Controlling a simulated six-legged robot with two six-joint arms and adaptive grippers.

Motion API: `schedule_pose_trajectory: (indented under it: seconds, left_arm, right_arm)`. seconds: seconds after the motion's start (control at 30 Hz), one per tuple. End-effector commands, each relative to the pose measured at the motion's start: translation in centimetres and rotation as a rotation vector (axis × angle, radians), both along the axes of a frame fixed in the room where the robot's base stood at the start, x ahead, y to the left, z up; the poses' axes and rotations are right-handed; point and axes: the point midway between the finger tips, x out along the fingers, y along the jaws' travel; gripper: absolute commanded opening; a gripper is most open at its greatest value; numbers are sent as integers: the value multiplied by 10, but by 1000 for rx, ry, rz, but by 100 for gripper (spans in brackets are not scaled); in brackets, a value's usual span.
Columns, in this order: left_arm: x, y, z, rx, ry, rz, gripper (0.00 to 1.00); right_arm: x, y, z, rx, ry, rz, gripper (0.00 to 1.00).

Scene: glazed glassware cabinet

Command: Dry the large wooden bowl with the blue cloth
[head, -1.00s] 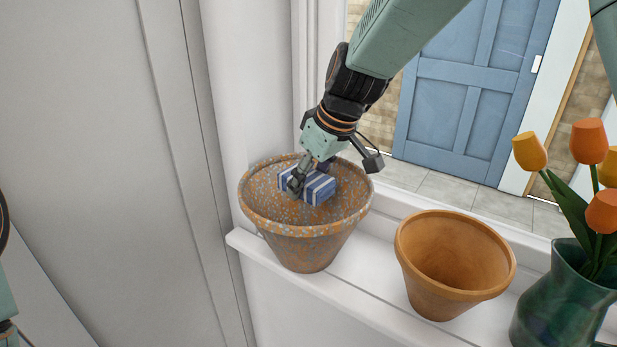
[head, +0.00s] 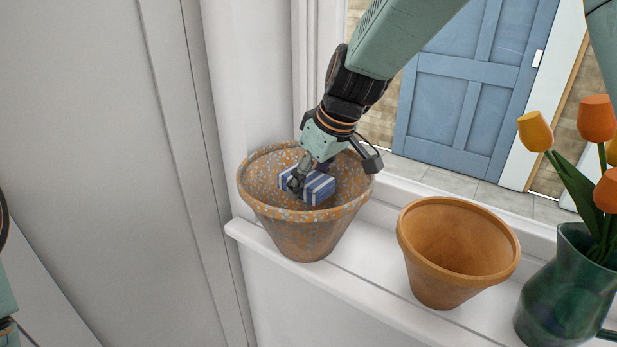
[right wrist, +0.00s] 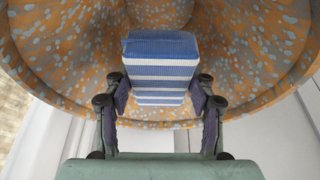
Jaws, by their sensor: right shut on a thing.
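The large bowl (head: 306,222) looks like a flowerpot, orange-brown with grey-blue speckles, and stands upright on the white ledge at the left. The blue cloth (head: 318,189) is a folded block with white stripes. My right gripper (head: 296,184) is shut on the cloth and holds it inside the bowl's mouth. In the right wrist view the cloth (right wrist: 160,70) sits between the two fingers, with the bowl's speckled inner wall (right wrist: 70,50) behind it. I cannot tell whether the cloth touches the wall. My left gripper is not in view; only a bit of my left arm shows at the left edge.
A plain terracotta pot (head: 457,252) stands on the white ledge (head: 375,292) right of the bowl. A green vase (head: 568,290) with orange tulips (head: 597,118) is farther right. A window frame and a blue door (head: 475,90) lie behind. A white wall is at the left.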

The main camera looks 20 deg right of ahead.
Motion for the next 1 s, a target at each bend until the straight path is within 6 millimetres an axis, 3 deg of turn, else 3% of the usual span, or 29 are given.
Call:
schedule_pose_trajectory:
  seconds: [1.0]
  left_arm:
    - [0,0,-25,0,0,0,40]
  right_arm:
    - [0,0,-32,0,0,-1,30]
